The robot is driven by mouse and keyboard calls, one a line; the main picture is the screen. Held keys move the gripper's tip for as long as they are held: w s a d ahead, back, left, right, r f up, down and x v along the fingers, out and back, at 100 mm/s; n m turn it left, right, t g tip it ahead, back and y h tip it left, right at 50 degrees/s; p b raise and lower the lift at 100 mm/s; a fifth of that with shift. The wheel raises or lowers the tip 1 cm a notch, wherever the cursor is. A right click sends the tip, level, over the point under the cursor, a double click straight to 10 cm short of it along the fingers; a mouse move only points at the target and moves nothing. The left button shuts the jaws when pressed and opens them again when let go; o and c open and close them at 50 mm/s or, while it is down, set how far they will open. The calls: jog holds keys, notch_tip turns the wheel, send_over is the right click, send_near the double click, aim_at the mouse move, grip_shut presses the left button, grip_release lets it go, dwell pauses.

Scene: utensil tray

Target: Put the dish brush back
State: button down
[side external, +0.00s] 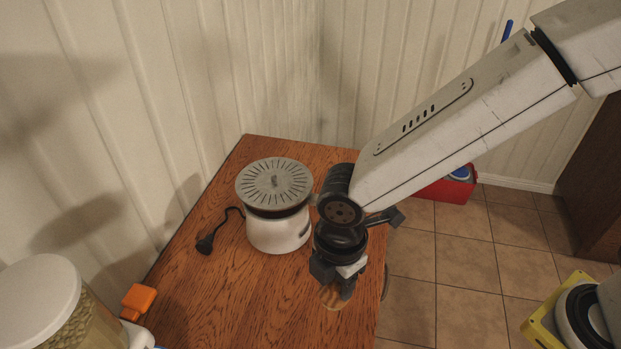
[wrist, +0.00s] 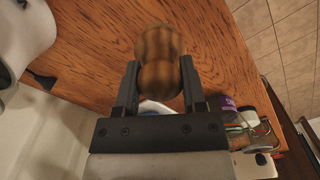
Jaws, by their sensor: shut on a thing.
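My gripper (side external: 338,278) is low over the wooden table, right of the white appliance. In the wrist view my gripper (wrist: 160,80) is shut on a rounded brown wooden thing with darker bands, which I take to be the dish brush (wrist: 160,48). The pale wooden end of the dish brush (side external: 332,298) shows under the fingers in the side view. Its bristles cannot be made out, and I cannot tell whether it touches the table. No utensil tray can be clearly identified.
A white appliance with a slotted grey lid (side external: 274,184) stands left of my gripper, its black cable (side external: 208,240) beside it. A lidded jar (side external: 55,310) and an orange thing (side external: 138,298) are at the near left.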

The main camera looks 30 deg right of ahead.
jog(key=shift+w+a+f, duration=0.3)
jog(key=shift+w+f, duration=0.1)
jog(key=shift+f, duration=0.2)
jog(key=shift+w+a+f, duration=0.25)
jog(key=shift+w+f, duration=0.2)
jog(key=shift+f, duration=0.15)
jog(key=shift+w+a+f, duration=0.3)
jog(key=shift+w+f, duration=0.1)
jog(key=shift+f, duration=0.2)
jog(key=shift+w+a+f, duration=0.1)
jog(key=shift+w+f, duration=0.05)
jog(key=shift+f, duration=1.7)
jog(key=shift+f, duration=0.1)
jog(key=shift+c, duration=0.8)
grip_release()
notch_tip(320, 180, up, 12)
